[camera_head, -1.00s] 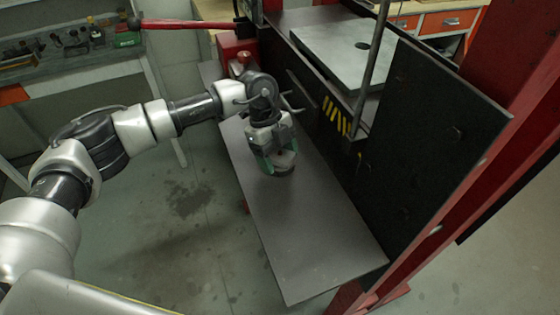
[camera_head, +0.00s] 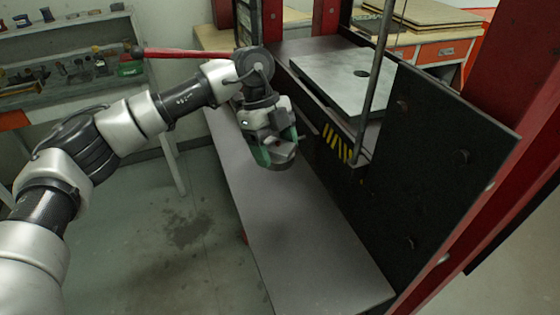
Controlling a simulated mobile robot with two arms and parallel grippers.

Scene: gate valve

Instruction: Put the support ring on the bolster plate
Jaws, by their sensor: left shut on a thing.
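My left gripper (camera_head: 276,150), with green-edged fingers, is shut on the support ring (camera_head: 282,163), a small dark grey piece that is mostly hidden by the fingers. The gripper points down over the long grey shelf, and the ring appears to be a little above its surface. The bolster plate (camera_head: 335,85) is a thick, light grey plate with a dark round hole, inside the red press frame, to the right of and beyond the gripper. Its visible top is bare. My right gripper is not in view.
The long grey shelf (camera_head: 300,240) is clear toward the front. A dark upright panel (camera_head: 430,165) and a thin vertical rod (camera_head: 376,85) stand at the press. A red lever (camera_head: 185,54) sticks out behind my arm. Yellow-black stripes (camera_head: 338,143) mark the press edge.

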